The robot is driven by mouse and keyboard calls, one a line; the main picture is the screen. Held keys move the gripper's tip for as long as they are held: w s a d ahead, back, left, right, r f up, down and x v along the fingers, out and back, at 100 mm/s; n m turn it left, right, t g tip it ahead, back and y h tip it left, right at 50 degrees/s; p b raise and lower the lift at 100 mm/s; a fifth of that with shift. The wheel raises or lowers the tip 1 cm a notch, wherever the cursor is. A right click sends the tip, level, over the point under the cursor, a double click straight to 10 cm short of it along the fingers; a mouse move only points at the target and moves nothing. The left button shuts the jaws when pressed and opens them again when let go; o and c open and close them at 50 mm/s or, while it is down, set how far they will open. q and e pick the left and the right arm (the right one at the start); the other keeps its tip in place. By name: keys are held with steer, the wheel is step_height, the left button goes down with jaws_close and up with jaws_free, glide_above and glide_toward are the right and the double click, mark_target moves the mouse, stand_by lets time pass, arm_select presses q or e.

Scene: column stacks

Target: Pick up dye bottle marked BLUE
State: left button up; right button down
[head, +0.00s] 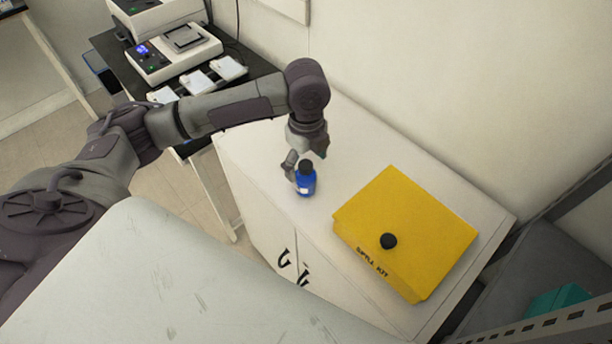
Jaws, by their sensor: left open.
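A small blue bottle with a black cap (306,182) stands upright on the white cabinet top, near its front edge. A pale label shows on its side, too small to read. My left gripper (305,162) reaches down from the arm at the bottle's cap, with one finger to the left of the bottle and the other behind and to the right. It is open. Whether a finger touches the bottle I cannot tell. My right gripper is not in view.
A yellow spill kit box (405,225) with a black knob stands to the right on the white cabinet (262,160). A black bench (120,62) with lab instruments is at the upper left. The wall rises behind the cabinet. The cabinet top behind the bottle is clear.

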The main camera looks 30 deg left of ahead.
mark_target(307, 167)
arm_select(q)
step_height(307, 167, down, 3)
steer(key=shift+w+r, duration=0.1)
steer(key=shift+w, duration=0.05)
steer(key=shift+f, duration=0.35)
steer(key=shift+a+f+p, duration=0.1)
steer(key=shift+f+p, duration=0.35)
steer(key=shift+f, duration=0.1)
steer(key=f, duration=0.1)
steer(key=f+p, duration=0.1)
steer(key=f, duration=0.1)
steer(key=shift+w+a+f, duration=0.2)
steer(key=shift+f, duration=0.4)
steer(key=c, duration=1.4)
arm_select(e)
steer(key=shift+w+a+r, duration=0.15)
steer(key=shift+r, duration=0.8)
arm_select(q)
steer(key=shift+r, duration=0.1)
